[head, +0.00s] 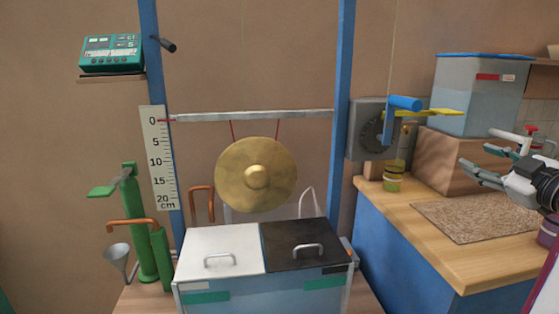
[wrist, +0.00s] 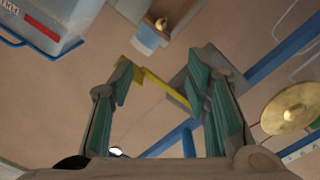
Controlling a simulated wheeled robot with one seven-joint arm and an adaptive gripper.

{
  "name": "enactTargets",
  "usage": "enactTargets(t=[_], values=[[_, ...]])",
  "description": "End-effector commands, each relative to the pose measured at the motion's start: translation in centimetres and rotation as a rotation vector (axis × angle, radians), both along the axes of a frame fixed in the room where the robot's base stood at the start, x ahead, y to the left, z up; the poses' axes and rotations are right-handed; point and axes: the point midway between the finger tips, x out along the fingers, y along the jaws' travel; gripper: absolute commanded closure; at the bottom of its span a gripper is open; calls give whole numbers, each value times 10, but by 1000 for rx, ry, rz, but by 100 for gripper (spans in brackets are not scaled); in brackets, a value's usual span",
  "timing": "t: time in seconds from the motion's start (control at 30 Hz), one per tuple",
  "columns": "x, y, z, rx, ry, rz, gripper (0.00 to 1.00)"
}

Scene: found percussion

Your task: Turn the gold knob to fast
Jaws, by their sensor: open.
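A small rounded gold piece (wrist: 161,23), which looks like the gold knob, shows near the top of the wrist view beside a pale blue part. In the head view a small gold-brown part (head: 406,129) sits above a clear cylinder on the counter; I cannot tell for sure that it is the same piece. No speed marking is readable. My gripper (head: 481,158) is at the right of the head view, above the counter and apart from these things.
A grey dial box (head: 363,146) with a blue crank (head: 402,103) and yellow lever (head: 437,112) stands left of my gripper. A lidded tank (head: 465,100) rests on a wooden block (head: 440,160) behind it. A gong (head: 256,175) hangs further left. The speckled mat (head: 475,218) is clear.

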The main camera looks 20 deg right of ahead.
Motion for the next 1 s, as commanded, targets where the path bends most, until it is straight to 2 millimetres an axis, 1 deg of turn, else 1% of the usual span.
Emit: enactTargets(t=[0.03,0.27,0.43,0.57,0.63,0.77,0.87,0.97,1.0], values=[[5,2,0,1,4,-4,56],[21,5,6,5,33,-60,56],[36,10,11,17,65,-123,56],[49,19,14,40,96,-185,56],[56,27,16,61,117,-223,56],[66,54,16,127,176,-307,56],[67,82,10,201,237,-367,56],[62,115,-2,285,310,-412,56],[58,131,-8,320,345,-426,56]])
